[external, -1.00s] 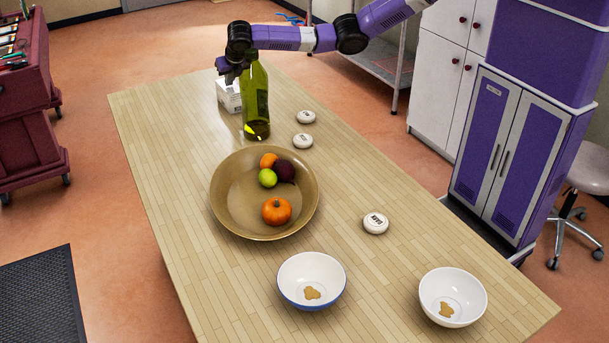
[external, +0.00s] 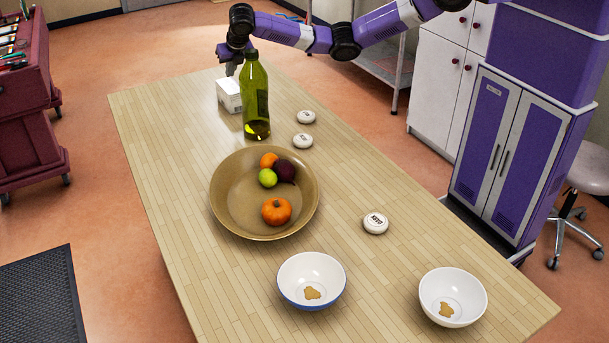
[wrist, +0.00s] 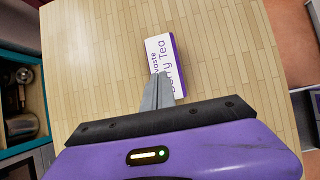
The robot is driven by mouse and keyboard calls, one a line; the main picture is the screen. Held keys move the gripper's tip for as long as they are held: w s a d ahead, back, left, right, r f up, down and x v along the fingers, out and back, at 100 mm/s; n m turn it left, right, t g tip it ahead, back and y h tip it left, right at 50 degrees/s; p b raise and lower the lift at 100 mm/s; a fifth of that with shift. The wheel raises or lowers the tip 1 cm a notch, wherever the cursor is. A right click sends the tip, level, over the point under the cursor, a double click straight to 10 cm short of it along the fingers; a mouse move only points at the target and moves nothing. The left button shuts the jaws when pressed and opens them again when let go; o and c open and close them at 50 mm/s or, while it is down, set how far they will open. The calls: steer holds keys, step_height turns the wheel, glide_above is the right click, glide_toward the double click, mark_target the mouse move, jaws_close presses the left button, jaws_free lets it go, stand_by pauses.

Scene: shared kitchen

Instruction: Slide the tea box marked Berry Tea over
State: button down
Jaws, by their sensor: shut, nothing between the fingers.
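The Berry Tea box (external: 229,96) is a small white box standing near the far end of the wooden table, just behind and left of the green bottle.
A tall green bottle (external: 256,100) stands close to the box's right. A brown bowl (external: 226,205) with fruit sits mid-table. White round pucks (external: 303,140) and two white bowls (external: 453,287) are on the table (external: 150,140). The table left of the box is clear.

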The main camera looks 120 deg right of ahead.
steer(key=a+f+y+b, duration=0.2)
steer(key=a+f+y, duration=0.2)
steer(key=a, duration=0.3)
steer(key=p, duration=0.1)
glide_toward(230, 83)
steer(key=x, duration=0.5)
steer(key=shift+w+d+f, duration=0.15)
steer(key=shift+w+f, duration=0.15)
steer(key=shift+d+f+p, duration=0.1)
steer(key=shift+f+p, duration=0.05)
steer(key=shift+p, duration=0.3)
steer(key=shift+s+f, duration=0.1)
steer(key=shift+f, duration=0.65)
